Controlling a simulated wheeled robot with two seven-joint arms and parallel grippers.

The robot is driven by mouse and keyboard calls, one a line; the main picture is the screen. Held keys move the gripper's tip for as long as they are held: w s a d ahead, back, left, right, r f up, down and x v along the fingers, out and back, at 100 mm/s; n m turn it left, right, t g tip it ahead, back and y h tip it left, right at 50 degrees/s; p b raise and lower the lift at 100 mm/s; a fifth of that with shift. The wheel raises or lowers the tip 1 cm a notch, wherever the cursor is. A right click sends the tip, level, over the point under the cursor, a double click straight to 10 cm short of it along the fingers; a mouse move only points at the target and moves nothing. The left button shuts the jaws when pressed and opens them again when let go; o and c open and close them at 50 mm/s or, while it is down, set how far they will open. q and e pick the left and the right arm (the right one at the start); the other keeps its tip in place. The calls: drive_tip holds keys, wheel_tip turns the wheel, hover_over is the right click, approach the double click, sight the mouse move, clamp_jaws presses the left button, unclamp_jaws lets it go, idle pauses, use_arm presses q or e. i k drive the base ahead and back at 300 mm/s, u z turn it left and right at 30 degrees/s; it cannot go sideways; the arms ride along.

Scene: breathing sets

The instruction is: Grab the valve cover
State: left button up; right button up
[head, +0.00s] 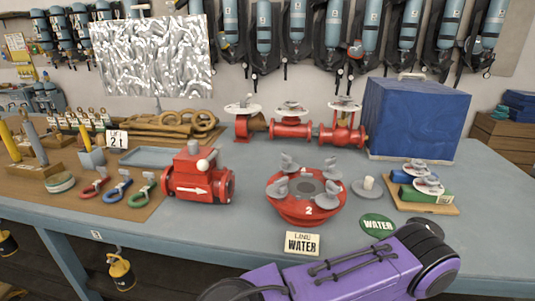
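A flat grey disc (378,193) with a pale upright knob lies on the table right of a round red valve body (308,210). It looks like the valve cover, though no label confirms this. Neither of my grippers shows in the head view.
A LINE WATER sign (302,243) and green WATER tag (377,225) are in front. A wooden board (424,208) with valves lies right. A purple and black arm-like part crosses the front edge. A blue box (416,118) stands behind.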

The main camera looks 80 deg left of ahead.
sight(195, 154)
drive_tip(key=z, duration=0.2)
drive_tip(key=k, duration=1.15)
drive_tip(key=u, duration=1.15)
